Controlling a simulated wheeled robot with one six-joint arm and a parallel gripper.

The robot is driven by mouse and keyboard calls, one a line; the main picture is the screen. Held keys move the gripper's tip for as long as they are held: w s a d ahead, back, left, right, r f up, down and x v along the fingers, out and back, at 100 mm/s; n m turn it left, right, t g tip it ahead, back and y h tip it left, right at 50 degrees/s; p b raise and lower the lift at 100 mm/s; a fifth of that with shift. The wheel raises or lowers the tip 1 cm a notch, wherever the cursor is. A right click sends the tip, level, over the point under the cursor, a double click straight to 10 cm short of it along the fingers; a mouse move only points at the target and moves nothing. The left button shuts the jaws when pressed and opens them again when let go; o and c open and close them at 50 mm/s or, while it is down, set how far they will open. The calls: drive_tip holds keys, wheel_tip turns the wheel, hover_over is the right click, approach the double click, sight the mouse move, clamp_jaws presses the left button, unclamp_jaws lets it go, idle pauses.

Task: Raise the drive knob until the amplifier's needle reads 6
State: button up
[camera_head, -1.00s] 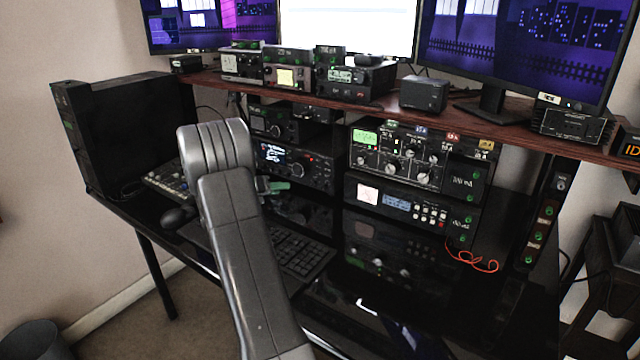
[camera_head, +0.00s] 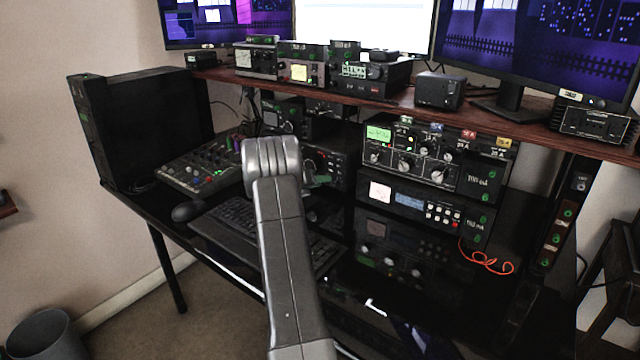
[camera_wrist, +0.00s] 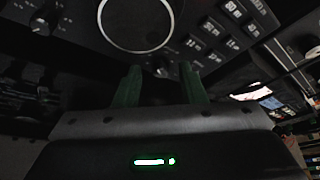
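My gripper (camera_wrist: 160,74) shows in the wrist view as two green fingers, apart, with nothing held between them. A large round dial with a bright ring (camera_wrist: 137,22) lies just beyond the fingers, and a small dark knob (camera_wrist: 162,71) shows between the tips. In the head view my gripper (camera_head: 318,176) is mostly hidden behind my arm, in front of a black radio unit. To its right are a knobbed unit with a green display (camera_head: 432,155) and a lower unit with a pale meter (camera_head: 425,207). I cannot tell which is the amplifier; no needle is readable.
A wooden shelf (camera_head: 470,114) with small devices and monitors overhangs the units. A mixer (camera_head: 205,165), keyboard (camera_head: 232,220) and black mouse (camera_head: 187,212) lie on the glossy black desk. A black computer case (camera_head: 140,130) stands at left.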

drive_tip(key=shift+w+d, duration=0.15)
clamp_jaws()
drive_tip(key=m+b, duration=0.1)
drive_tip(key=m+y+b, duration=0.1)
drive_tip(key=b, duration=0.1)
drive_tip(key=shift+d+f+t+y, duration=0.15)
drive_tip(key=shift+f+t+y, duration=0.05)
drive_tip(key=shift+t+y, duration=0.1)
drive_tip(key=shift+r+m+y+b, duration=0.3)
drive_tip(key=shift+m+b, duration=0.1)
drive_tip(key=shift+m, duration=0.3)
unclamp_jaws()
